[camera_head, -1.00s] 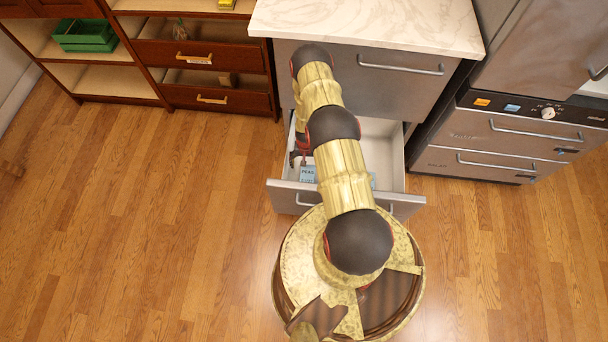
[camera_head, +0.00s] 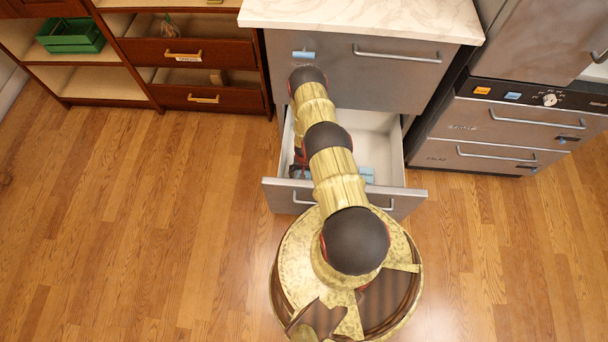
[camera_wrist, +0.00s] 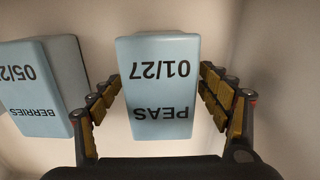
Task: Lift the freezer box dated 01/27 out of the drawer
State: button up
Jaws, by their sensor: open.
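The freezer box marked PEAS 01/27 (camera_wrist: 160,85) is light blue, its lettering upside down in the wrist view. My gripper (camera_wrist: 160,78) is open, with one finger on each side of this box. A small gap shows beside the fingers; I cannot tell whether either touches it. A second light-blue box marked BERRIES (camera_wrist: 38,90), its date partly cut off, stands to the left. Both are in the open drawer (camera_head: 395,147).
A closed grey drawer (camera_head: 400,85) under a marble counter (camera_head: 360,18) is above the open one. A small blue patch (camera_head: 303,55) shows on its front; I cannot tell what it is. Wooden shelving with a green crate (camera_head: 70,36) is left, a steel appliance (camera_head: 500,125) right.

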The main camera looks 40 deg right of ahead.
jog(key=shift+f, duration=0.3)
jog(key=shift+c, duration=0.6)
jog(key=c, duration=1.5)
jog(key=shift+w, duration=0.1)
